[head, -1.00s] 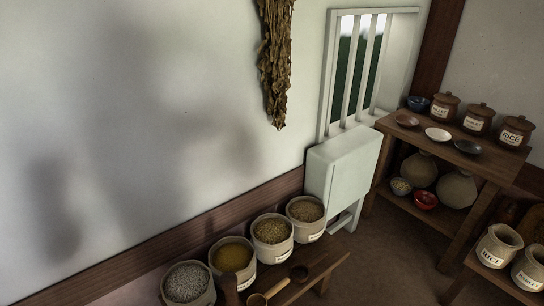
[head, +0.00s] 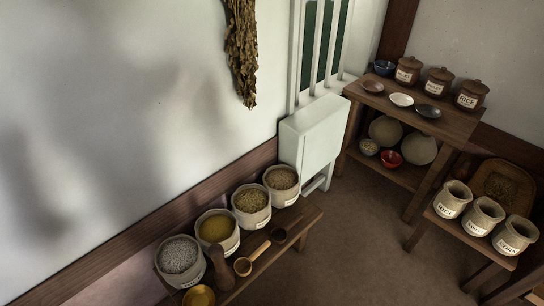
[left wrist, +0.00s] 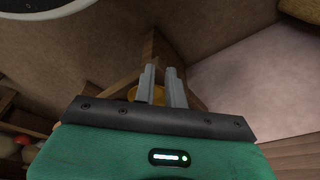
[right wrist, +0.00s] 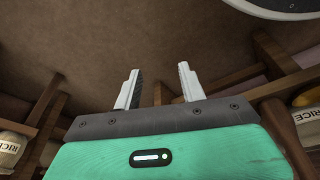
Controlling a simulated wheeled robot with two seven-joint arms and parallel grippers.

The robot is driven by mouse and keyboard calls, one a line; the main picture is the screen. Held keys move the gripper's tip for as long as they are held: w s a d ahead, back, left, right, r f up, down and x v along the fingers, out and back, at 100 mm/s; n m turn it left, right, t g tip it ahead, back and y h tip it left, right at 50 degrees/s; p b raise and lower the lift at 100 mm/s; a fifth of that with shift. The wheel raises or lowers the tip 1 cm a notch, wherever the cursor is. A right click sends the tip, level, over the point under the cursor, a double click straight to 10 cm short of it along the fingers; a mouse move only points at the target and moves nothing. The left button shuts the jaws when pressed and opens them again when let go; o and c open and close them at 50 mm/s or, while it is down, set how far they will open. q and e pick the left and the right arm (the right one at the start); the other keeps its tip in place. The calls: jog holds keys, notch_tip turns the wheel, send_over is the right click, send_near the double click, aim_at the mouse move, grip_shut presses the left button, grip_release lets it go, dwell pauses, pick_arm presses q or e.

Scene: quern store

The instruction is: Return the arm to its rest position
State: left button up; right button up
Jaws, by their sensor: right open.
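Neither of my arms shows in the head view. In the left wrist view my left gripper (left wrist: 161,85) has its two fingers close together with a narrow gap. No held thing can be made out there; a stool-like wooden piece and an orange-yellow round thing lie behind the fingers. In the right wrist view my right gripper (right wrist: 158,88) is open, its fingers well apart and nothing between them. Brown floor and wooden furniture legs show beyond it.
A low bench (head: 262,266) along the wall holds several grain sacks, a wooden scoop (head: 251,260) and a yellow bowl (head: 198,297). A shelf table (head: 447,121) with jars and dishes stands at the back right. Labelled pots (head: 484,216) stand on a right-hand stand. The floor (head: 360,240) between is clear.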

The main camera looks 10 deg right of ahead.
pick_arm(q)
jog(key=s+a+f+g+p, duration=0.1)
jog(key=s+f+p, duration=0.3)
jog(key=s+p, duration=0.6)
jog(key=s+a+f+p, duration=0.3)
jog(key=s+f+p, duration=0.1)
jog(key=s+p, duration=0.7)
jog(key=shift+s+g, duration=0.4)
jog(key=shift+s, duration=0.1)
pick_arm(e)
jog(key=s+d+f+g, duration=0.1)
jog(key=s+f, duration=0.3)
jog(key=s, duration=0.7)
jog(key=s+d+f, duration=0.3)
jog(key=s+f, duration=0.1)
jog(key=s, duration=0.7)
jog(key=shift+g, duration=0.4)
